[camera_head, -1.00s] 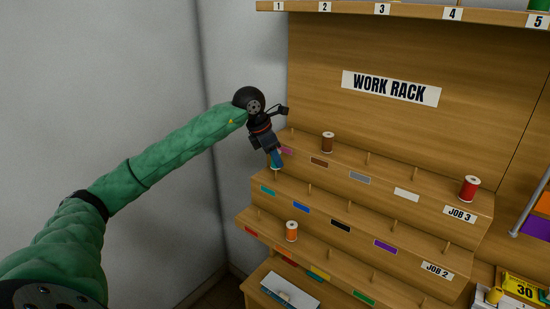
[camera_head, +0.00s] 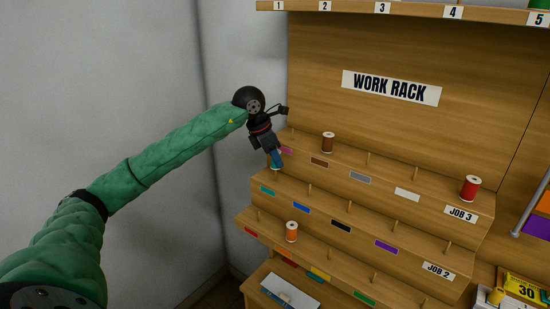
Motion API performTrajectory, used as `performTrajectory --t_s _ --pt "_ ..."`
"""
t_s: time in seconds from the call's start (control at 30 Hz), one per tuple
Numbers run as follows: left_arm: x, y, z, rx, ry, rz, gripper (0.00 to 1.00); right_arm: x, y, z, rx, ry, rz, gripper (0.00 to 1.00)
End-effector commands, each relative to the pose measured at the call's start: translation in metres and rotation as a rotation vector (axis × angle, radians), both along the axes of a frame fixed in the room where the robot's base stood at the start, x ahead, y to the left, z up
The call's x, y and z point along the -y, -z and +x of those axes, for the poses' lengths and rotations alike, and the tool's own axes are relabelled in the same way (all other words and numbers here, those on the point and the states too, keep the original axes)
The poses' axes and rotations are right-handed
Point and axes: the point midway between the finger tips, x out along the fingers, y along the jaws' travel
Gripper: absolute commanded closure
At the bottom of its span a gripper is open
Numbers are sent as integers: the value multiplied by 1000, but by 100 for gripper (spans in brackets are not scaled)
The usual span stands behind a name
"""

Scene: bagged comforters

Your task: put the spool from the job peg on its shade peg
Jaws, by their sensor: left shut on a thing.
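My left gripper (camera_head: 275,160) is shut on a small spool (camera_head: 275,167) at the left end of the work rack. Only a pale end and a bit of blue-teal show, and the fingers hide the rest. The spool is above the teal label (camera_head: 267,190) at the left end of the middle step. I cannot tell whether it is around a peg. A red spool (camera_head: 470,188) stands on the JOB 3 peg at the top step's right end. The JOB 2 peg (camera_head: 447,247) is bare. My right gripper is not in view.
A brown spool (camera_head: 328,142) stands on the top step and an orange spool (camera_head: 291,232) on the bottom step. Several bare pegs stand between them. A numbered shelf (camera_head: 410,11) runs above. A white box (camera_head: 290,292) lies below the steps. The grey wall is close on the left.

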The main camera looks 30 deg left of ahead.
Motion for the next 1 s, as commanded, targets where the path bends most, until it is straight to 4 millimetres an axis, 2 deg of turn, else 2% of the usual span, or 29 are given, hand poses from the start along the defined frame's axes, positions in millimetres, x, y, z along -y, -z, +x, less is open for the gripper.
performTrajectory --t_s 1.0 --pt "0 9 0 0 0 0 92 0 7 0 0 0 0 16"
